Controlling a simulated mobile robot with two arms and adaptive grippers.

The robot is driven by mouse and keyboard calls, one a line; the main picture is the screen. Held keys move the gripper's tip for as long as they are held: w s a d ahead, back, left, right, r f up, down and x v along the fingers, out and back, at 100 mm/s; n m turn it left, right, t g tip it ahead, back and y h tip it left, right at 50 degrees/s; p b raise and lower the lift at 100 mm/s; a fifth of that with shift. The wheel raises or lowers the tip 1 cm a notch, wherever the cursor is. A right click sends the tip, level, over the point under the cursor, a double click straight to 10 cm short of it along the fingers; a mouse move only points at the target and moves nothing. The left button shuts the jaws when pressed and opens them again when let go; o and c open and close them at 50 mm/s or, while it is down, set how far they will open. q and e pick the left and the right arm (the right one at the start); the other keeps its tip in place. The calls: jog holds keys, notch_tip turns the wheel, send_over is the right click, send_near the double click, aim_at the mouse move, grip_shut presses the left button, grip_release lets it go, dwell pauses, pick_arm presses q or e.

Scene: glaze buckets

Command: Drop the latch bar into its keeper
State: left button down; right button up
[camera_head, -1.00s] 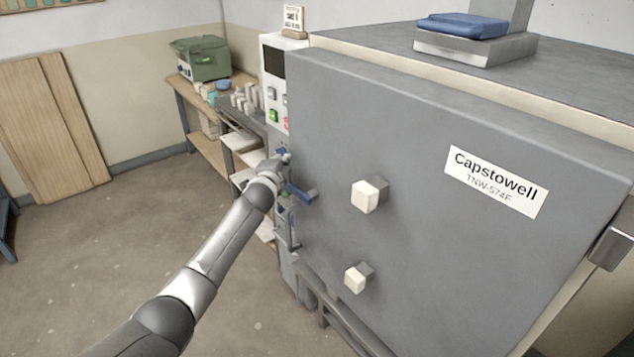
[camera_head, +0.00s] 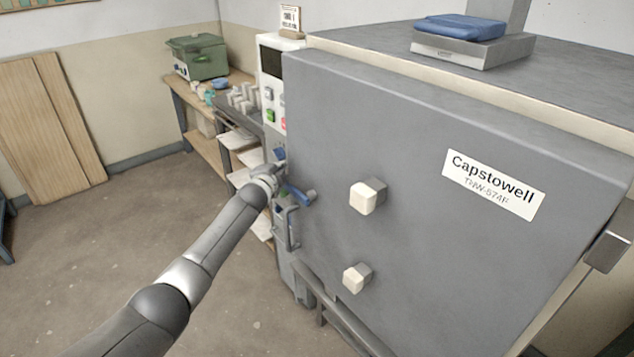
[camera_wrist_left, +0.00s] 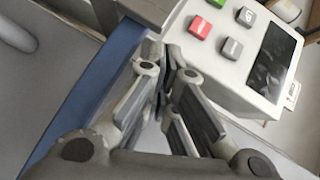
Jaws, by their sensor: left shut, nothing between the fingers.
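The latch bar is blue. In the head view its end (camera_head: 301,195) sticks out at the left edge of the grey kiln door (camera_head: 430,200). In the left wrist view the bar (camera_wrist_left: 92,90) runs slantwise up to a dark grey block (camera_wrist_left: 147,8), which covers its upper end. My left gripper (camera_head: 277,182) is at the door's left edge, beside the bar. In the wrist view its fingers (camera_wrist_left: 172,88) are together and empty, to the right of the bar. I cannot tell which bracket is the keeper. My right gripper is not in view.
A control panel (camera_head: 271,88) with coloured buttons stands just beyond the door edge. Two pale knobs (camera_head: 366,197) (camera_head: 356,278) jut from the door. A shelf bench (camera_head: 205,150) with small pots stands behind. The floor (camera_head: 110,260) at left is clear.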

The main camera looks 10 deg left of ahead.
pick_arm(q)
jog(key=shift+r, duration=0.1)
jog(key=s+a+r+p, duration=0.1)
jog(key=s+a+r, duration=0.1)
jog(key=r, duration=0.3)
jog(key=s+a+r+p, duration=0.1)
jog(key=s+a+r, duration=0.1)
jog(key=r, duration=0.4)
jog(key=shift+s+a, duration=0.2)
jog(key=shift+s, duration=0.6)
jog(key=shift+f, duration=0.1)
